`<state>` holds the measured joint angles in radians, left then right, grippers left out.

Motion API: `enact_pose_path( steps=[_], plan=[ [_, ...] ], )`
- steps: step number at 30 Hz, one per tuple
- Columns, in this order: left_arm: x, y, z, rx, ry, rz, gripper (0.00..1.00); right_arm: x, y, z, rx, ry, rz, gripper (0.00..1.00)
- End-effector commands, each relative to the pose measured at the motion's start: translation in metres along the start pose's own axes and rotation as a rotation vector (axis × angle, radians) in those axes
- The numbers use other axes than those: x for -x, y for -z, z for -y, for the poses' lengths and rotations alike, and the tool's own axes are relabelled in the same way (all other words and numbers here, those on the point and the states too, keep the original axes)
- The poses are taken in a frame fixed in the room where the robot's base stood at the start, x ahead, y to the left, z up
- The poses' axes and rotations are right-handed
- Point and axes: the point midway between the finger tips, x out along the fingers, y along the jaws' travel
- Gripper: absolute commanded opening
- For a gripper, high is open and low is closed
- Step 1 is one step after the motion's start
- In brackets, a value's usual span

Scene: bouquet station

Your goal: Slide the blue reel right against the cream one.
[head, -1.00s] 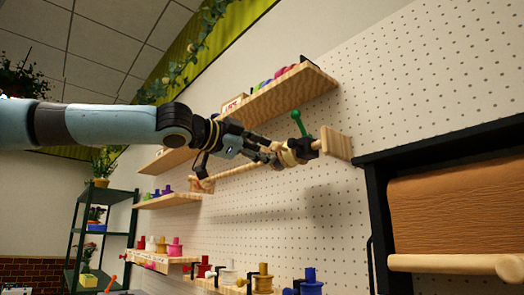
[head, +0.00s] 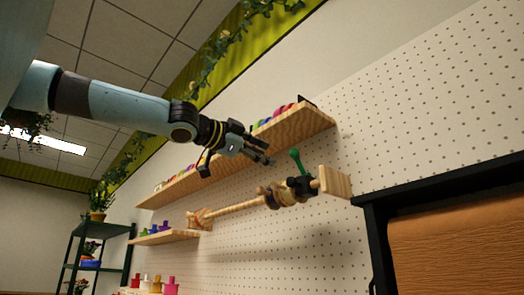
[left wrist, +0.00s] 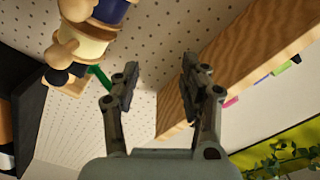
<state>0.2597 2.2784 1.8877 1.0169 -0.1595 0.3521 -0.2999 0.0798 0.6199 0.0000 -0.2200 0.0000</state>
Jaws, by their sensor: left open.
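A wooden rod (head: 236,208) runs along the pegboard wall in the head view. The cream reel (left wrist: 86,46) and the blue reel (left wrist: 112,10) sit side by side on it at the top left of the left wrist view. The blue one is cut by the frame edge, and I cannot tell whether they touch. The cream reel (head: 284,194) also shows in the head view, beside a black clamp with a green lever (head: 296,161). My left gripper (head: 268,157) is open and empty, above and apart from the reels; its spread fingers show in the left wrist view (left wrist: 160,70). My right gripper is out of view.
A wooden shelf (head: 205,181) with coloured items runs just behind my left gripper. A lower shelf (head: 165,237) holds small spools. A black-framed unit with a brown panel (head: 460,246) stands at right. The pegboard right of the shelf is bare.

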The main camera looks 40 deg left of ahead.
Motion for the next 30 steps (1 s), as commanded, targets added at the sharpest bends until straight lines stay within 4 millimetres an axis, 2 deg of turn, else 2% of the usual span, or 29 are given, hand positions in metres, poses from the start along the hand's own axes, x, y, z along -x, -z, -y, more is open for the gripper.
enact_pose_path(
  steps=[6,17,20,23,24,27,30],
  plan=[
    [0.0,0.006,0.008,0.0,0.002,-0.002,0.44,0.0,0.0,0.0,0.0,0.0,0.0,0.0],
    [0.0,0.005,0.009,-0.021,0.003,0.004,0.44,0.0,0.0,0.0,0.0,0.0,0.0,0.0],
    [0.0,-0.009,0.009,-0.089,0.009,0.075,0.44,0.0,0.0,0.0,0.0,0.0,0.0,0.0],
    [0.009,-0.043,-0.004,-0.135,-0.001,0.183,0.44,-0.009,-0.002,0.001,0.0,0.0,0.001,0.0],
    [0.019,-0.057,-0.011,-0.138,-0.003,0.215,0.44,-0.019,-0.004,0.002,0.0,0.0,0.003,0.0],
    [0.045,-0.083,-0.032,-0.124,-0.023,0.252,0.44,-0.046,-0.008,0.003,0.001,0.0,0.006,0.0],
    [0.066,-0.092,-0.056,-0.096,-0.051,0.226,0.44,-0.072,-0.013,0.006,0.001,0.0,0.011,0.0]
  ],
)
